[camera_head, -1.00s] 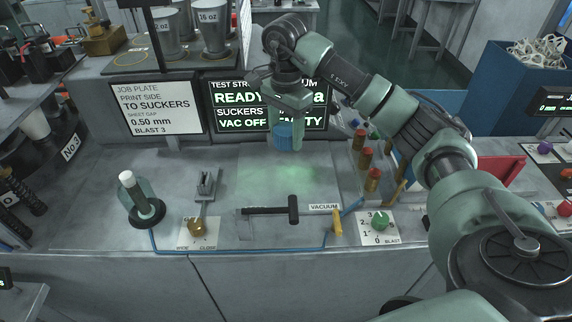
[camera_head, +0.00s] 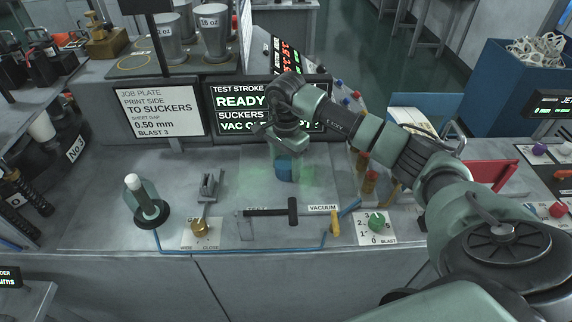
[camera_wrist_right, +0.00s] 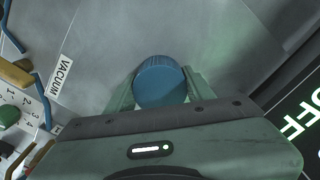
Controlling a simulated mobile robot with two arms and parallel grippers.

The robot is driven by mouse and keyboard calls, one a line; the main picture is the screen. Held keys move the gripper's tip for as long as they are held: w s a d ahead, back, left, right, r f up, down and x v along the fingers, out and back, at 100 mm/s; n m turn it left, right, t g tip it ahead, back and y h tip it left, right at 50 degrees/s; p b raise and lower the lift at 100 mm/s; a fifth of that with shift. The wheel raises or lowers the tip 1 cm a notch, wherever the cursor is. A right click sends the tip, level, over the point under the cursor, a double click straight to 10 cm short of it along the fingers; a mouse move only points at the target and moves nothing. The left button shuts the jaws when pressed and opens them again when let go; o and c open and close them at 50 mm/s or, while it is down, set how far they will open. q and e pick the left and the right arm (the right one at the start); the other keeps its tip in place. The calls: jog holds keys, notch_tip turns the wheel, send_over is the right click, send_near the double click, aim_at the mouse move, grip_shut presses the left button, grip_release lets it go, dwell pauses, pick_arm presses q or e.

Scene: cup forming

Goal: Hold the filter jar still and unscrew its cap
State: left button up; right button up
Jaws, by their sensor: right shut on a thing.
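The filter jar (camera_head: 150,190) stands upright on the left of the bench, a clear greenish jar with a white element inside and a dark round base. No cap shows on it. My right gripper (camera_head: 285,166) is shut on a blue ribbed round cap (camera_head: 284,172), well to the right of the jar. In the right wrist view the cap (camera_wrist_right: 161,82) sits between the two green fingers of that gripper (camera_wrist_right: 160,88). I cannot tell whether the cap touches the bench. My left gripper is out of view, and nothing holds the jar.
A small metal lever fixture (camera_head: 209,186) with a brass knob (camera_head: 199,228) stands beside the jar. A black T-shaped handle (camera_head: 292,211) and yellow vacuum lever (camera_head: 335,222) are in front. A blue hose (camera_head: 240,249) runs along the front edge. Signs and a screen stand behind.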

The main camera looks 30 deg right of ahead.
aim_at(286, 162)
jog(key=shift+f, duration=0.25)
jog(key=o, duration=1.6)
jog(key=shift+r, duration=0.1)
jog(key=shift+c, duration=0.2)
jog(key=shift+r, duration=0.3)
notch_tip(286, 162, up, 12)
jog(key=b, duration=0.4)
jog(key=shift+f, duration=0.15)
